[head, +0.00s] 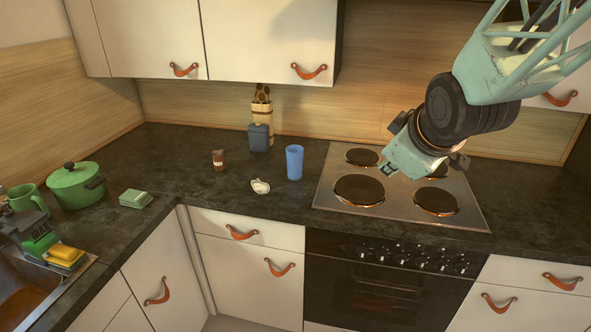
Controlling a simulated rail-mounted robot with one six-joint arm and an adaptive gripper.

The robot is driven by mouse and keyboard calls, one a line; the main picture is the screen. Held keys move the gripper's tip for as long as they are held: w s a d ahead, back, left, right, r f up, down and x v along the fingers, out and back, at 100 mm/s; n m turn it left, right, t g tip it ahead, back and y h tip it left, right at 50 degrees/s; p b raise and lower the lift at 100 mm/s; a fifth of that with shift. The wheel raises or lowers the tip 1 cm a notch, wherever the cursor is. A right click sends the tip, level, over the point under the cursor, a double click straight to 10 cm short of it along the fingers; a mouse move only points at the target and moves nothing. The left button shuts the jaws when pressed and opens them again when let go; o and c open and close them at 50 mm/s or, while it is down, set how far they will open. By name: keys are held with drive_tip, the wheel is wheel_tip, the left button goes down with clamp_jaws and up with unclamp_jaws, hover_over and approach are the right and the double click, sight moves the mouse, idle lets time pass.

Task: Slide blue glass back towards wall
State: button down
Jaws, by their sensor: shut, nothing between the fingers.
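The blue glass (294,163) stands upright on the dark countertop (215,195), just left of the stove. There is open counter between it and the wooden back wall (210,105). My gripper (392,172) is shut and empty above the stove, to the right of the glass and apart from it. My arm comes in from the upper right.
The stove (328,192) has several round hotplates. A small white item (260,186) lies left of the glass, with a brown jar (218,160) farther left. A blue-grey container (259,137) and a tan patterned bag (262,110) stand behind. A green pot (76,186) is far left.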

drive_tip(key=w+a+f+n+t+y+p, duration=0.1)
drive_tip(key=w+a+f+n, duration=0.2)
drive_tip(key=w, duration=0.4)
drive_tip(key=w+a+f+n+t+y+p, duration=0.1)
drive_tip(key=w+a+f+n, duration=0.25)
drive_tip(key=w, duration=0.35)
drive_tip(key=w+a+f+n+t+y+p, duration=0.1)
drive_tip(key=a+f+n+y, duration=0.1)
drive_tip(key=a+f, duration=0.1)
drive_tip(key=w+a+f+n+t+y+p, duration=0.1)
drive_tip(key=w+a+f+n+y, duration=0.1)
drive_tip(key=a+f+n, duration=0.1)
drive_tip(key=w+a+f+n+t+y+p, duration=0.1)
drive_tip(key=a+f+n+y, duration=0.1)
drive_tip(key=a+f, duration=0.3)
drive_tip(key=shift+w+f, duration=0.15)
drive_tip(key=shift+s+a+f+n+t+y+p, duration=0.15)
drive_tip(key=shift+s+a+f+n+t+y, duration=0.15)
drive_tip(key=shift+s+f+n+y, duration=0.15)
drive_tip(key=shift+s+a+f+n+t+y+p, duration=0.2)
drive_tip(key=shift+s+f+n+t+y, duration=0.15)
drive_tip(key=shift+f, duration=0.2)
